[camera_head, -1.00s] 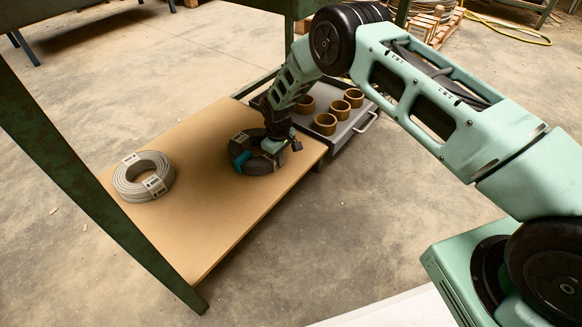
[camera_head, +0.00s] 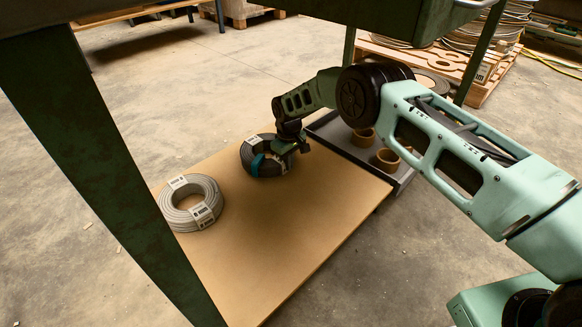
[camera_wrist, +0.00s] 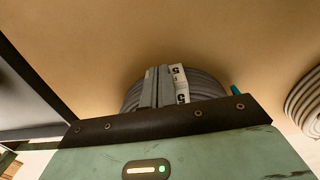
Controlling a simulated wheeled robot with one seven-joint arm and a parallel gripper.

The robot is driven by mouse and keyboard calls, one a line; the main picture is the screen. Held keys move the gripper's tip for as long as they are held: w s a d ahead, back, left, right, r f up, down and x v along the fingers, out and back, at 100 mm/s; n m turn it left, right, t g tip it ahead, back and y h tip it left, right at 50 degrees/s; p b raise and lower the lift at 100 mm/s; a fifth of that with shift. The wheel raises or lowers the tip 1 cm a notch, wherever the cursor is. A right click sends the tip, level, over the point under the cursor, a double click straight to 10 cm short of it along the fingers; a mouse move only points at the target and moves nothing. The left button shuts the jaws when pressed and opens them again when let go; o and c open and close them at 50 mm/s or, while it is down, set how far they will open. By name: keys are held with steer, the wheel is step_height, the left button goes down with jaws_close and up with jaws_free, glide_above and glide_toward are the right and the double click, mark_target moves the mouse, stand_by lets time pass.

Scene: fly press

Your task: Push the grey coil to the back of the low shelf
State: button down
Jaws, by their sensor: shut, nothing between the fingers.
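A dark grey coil (camera_head: 262,170) with a teal band and a pale label lies flat on the low shelf (camera_head: 300,220), near its far left edge. A lighter grey coil (camera_head: 183,212) with white labels lies to its left. The lighter coil shows at the right edge there (camera_wrist: 305,100).
A grey tray (camera_head: 335,140) with brown rings (camera_head: 387,159) adjoins the shelf on the right. A dark green table leg (camera_head: 110,190) stands at the left, and the green top (camera_head: 250,25) hangs over the shelf. The near part of the board is bare.

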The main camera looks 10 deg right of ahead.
steer(key=shift+w+a, duration=0.55)
steer(key=shift+a, duration=0.05)
steer(key=shift+s+d, duration=0.1)
